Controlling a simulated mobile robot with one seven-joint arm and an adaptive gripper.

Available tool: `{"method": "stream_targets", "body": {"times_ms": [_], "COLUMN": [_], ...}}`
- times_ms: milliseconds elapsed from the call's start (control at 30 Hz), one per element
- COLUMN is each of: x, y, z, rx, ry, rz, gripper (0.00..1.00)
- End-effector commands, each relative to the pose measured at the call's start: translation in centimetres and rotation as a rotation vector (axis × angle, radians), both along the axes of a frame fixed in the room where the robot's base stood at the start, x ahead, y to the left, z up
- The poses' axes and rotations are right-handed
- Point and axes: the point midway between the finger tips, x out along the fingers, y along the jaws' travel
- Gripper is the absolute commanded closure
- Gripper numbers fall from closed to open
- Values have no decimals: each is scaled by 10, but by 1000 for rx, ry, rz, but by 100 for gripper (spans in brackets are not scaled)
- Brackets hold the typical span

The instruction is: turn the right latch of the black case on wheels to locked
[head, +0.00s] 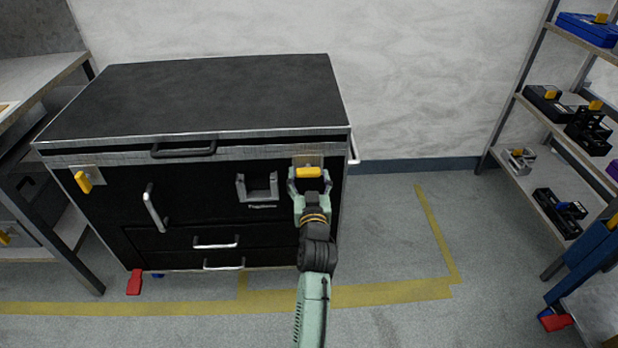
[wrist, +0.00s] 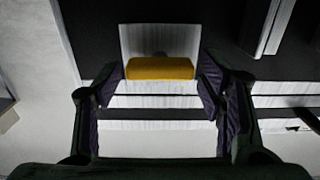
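The black case (head: 225,90) stands against the wall, its lid closed. Its right latch has a yellow handle (head: 308,172) on a light metal plate near the front's upper right corner. The handle lies horizontal; it also shows in the wrist view (wrist: 160,69). My gripper (head: 309,180) is open in front of this latch. In the wrist view my gripper's fingers (wrist: 161,84) stand either side of the handle, near its two ends, with narrow gaps. The left latch's yellow handle (head: 83,182) is tilted close to vertical.
A metal-framed bench (head: 48,70) stands close to the case's left side. A shelf rack (head: 545,110) with several boxes and tools stands at the right. Floor between case and rack is clear, with yellow tape (head: 435,235). A red caster pedal (head: 134,282) shows below the case.

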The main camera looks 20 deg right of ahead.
Motion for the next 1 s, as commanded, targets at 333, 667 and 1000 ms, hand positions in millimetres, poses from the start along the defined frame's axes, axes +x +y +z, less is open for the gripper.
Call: {"method": "stream_targets", "body": {"times_ms": [333,667,1000], "x": [0,0,0], "y": [0,0,0], "z": [0,0,2], "rx": [0,6,134], "ry": [0,-2,-38], "rz": [0,0,0], "gripper": [63,75,75]}}
